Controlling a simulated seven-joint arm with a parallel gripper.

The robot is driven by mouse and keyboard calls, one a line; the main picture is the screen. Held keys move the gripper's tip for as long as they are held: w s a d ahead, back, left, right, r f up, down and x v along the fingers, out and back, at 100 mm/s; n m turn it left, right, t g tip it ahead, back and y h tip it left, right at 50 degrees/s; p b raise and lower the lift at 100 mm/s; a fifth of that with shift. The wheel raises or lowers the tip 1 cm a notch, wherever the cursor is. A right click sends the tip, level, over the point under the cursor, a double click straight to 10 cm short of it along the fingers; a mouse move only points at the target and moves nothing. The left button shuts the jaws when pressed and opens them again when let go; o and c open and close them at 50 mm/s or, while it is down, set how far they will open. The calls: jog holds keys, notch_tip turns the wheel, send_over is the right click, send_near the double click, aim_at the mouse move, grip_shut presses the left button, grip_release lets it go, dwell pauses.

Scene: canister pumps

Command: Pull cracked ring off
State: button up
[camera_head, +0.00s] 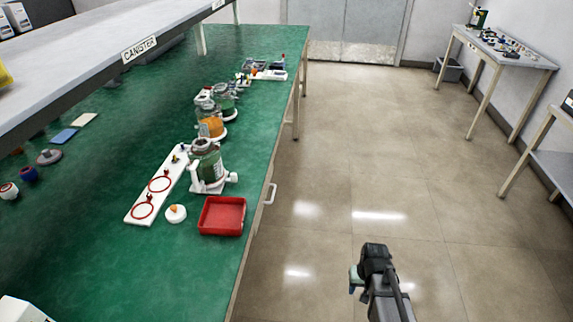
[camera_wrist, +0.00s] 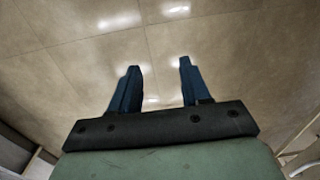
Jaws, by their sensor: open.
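My gripper (camera_wrist: 159,68) is open and empty in the wrist view, with bare floor beyond its two blue fingers. In the head view my gripper (camera_head: 358,280) is over the floor, right of the bench and apart from everything on it. A green and grey canister (camera_head: 207,160) stands upright in a white holder at the bench's right side. Two red rings lie on a white board: one ring (camera_head: 160,184) nearer the canister and one ring (camera_head: 143,211) at the near end. I cannot make out a crack on either. Any ring on the canister is too small to tell.
A red tray (camera_head: 222,216) and a white round piece (camera_head: 175,213) with an orange tip are near the canister. More canisters stand farther back, one with an orange body (camera_head: 211,127). A shelf labelled CANISTER (camera_head: 139,48) overhangs the bench's left.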

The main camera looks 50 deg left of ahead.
jog(key=s+a+r+n+y, duration=0.1)
jog(key=a+r, duration=0.4)
jog(key=a, duration=0.3)
jog(key=a+r+n+y, duration=0.1)
jog(key=a+r, duration=0.4)
jog(key=a, duration=0.3)
notch_tip(320, 180, up, 39)
jog(key=n+g+y, duration=0.1)
jog(key=n+g, duration=0.2)
jog(key=n, duration=1.3)
send_over(215, 143)
jog(key=w+d, duration=0.4)
jog(key=x, duration=1.3)
jog(key=shift+a+f, duration=0.1)
jog(key=shift+f, duration=0.2)
